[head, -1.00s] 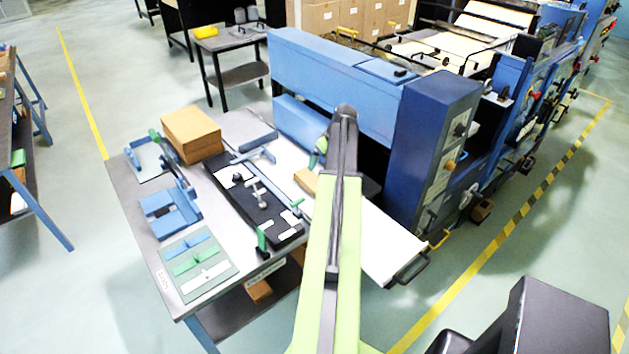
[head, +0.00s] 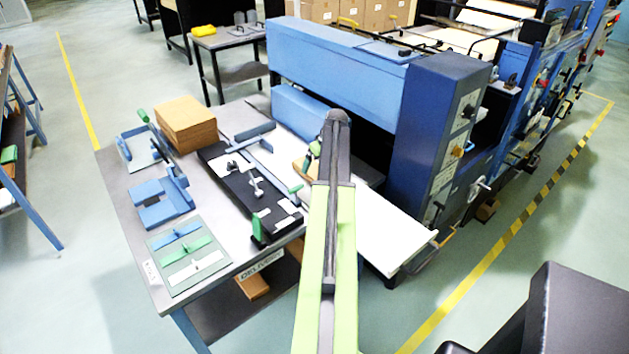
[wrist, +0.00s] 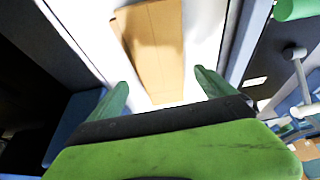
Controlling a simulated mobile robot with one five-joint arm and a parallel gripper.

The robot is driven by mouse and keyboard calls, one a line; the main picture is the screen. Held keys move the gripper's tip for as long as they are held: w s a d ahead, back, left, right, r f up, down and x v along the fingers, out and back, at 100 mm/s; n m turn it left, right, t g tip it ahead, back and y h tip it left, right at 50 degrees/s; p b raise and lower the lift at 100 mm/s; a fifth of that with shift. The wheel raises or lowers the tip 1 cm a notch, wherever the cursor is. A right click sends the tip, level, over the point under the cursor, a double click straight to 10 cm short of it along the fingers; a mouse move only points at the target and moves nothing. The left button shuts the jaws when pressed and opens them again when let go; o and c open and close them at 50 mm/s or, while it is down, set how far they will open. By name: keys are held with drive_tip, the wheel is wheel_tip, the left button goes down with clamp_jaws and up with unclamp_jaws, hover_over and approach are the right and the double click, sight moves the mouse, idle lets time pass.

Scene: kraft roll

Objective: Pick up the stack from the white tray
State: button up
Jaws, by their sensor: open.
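A flat tan kraft stack (wrist: 152,45) lies on the white tray (wrist: 205,35) in the wrist view. In the head view the stack (head: 300,169) shows only in part beside my arm, and the white tray (head: 390,235) runs out from under the blue machine. My gripper (wrist: 160,78) has two green fingers, spread apart and empty. In the wrist view the near end of the stack lies between and ahead of the fingers. I cannot tell the height of the fingers above the tray. In the head view my arm hides most of the gripper.
The blue machine (head: 425,130) stands close on the right. To the left, a grey table (head: 125,205) carries a black fixture (head: 243,190), blue and green tools, and a larger kraft stack (head: 185,124). A green knob (wrist: 297,8) and rod show at the wrist view's right.

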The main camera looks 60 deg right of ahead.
sight(315, 169)
drive_tip(key=b+x, duration=0.5)
drive_tip(key=shift+d+f, duration=0.1)
drive_tip(key=shift+f, duration=0.1)
drive_tip(key=shift+r, duration=0.2)
drive_tip(key=c, duration=1.8)
wheel_tip(315, 169, up, 5)
drive_tip(key=p, duration=0.5)
drive_tip(key=shift+f, duration=0.1)
drive_tip(key=shift+s+d+r+p, duration=0.9)
drive_tip(key=shift+s+r+p, duration=0.15)
drive_tip(key=shift+s, duration=0.7)
drive_tip(key=shift+s+d+r+p, duration=0.95)
drive_tip(key=shift+s+r+p, duration=0.1)
drive_tip(key=shift+s, duration=0.7)
drive_tip(key=shift+s+d+r+p, duration=0.9)
drive_tip(key=shift+s+r+p, duration=0.15)
drive_tip(key=shift+s, duration=0.7)
